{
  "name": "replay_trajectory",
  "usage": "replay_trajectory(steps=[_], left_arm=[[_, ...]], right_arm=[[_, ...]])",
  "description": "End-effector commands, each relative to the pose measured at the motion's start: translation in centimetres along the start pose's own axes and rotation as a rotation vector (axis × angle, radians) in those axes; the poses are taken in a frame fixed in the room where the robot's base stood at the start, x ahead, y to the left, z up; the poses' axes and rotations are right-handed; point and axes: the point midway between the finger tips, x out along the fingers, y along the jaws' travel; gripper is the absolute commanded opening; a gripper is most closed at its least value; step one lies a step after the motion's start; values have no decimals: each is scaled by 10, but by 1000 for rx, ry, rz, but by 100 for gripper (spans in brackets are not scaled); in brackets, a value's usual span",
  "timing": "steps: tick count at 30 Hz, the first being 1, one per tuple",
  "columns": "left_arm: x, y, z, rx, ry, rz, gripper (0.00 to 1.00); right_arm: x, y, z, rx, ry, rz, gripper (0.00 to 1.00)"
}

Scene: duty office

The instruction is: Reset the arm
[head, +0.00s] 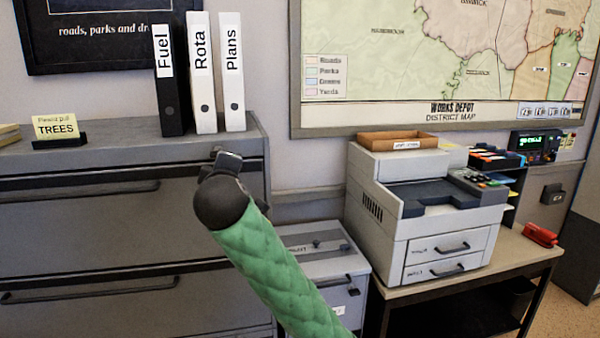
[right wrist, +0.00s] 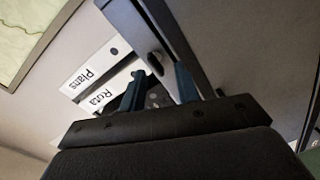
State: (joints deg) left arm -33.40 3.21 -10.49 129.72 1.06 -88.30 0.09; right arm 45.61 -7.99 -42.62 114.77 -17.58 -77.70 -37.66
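My right arm, in a green quilted sleeve, rises from the bottom of the head view. Its gripper (head: 228,160) is in front of the grey cabinet's upper right edge, below the binders. In the right wrist view the two fingers of my right gripper (right wrist: 159,84) stand apart with nothing visibly held between them. The white binders marked Plans (right wrist: 84,76) and Rota (right wrist: 101,97) show beyond the fingers, tilted in that view. My left gripper is in neither view.
Binders Fuel (head: 170,85), Rota (head: 204,90) and Plans (head: 232,90) stand upright on the grey cabinet (head: 80,220). A yellow TREES note (head: 56,126) is at the left. A printer (head: 425,215) with a shallow tray (head: 397,141) stands on a table (head: 520,252) with a red stapler (head: 540,235).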

Motion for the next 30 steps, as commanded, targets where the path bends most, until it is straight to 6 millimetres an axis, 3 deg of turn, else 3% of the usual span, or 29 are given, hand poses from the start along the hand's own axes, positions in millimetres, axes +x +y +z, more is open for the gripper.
replay_trajectory(steps=[8, 11, 14, 23, 30], left_arm=[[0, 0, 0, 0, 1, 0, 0], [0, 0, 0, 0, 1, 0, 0], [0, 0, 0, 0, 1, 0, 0], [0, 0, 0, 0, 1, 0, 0], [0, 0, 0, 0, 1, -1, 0]], right_arm=[[-14, 17, 18, 352, -5, -57, 32], [-18, 24, 39, 482, -22, -76, 32], [-20, 15, 66, 601, -56, -110, 32], [-26, -35, 142, 822, -171, -197, 32], [-44, -108, 222, 976, -313, -282, 32]])
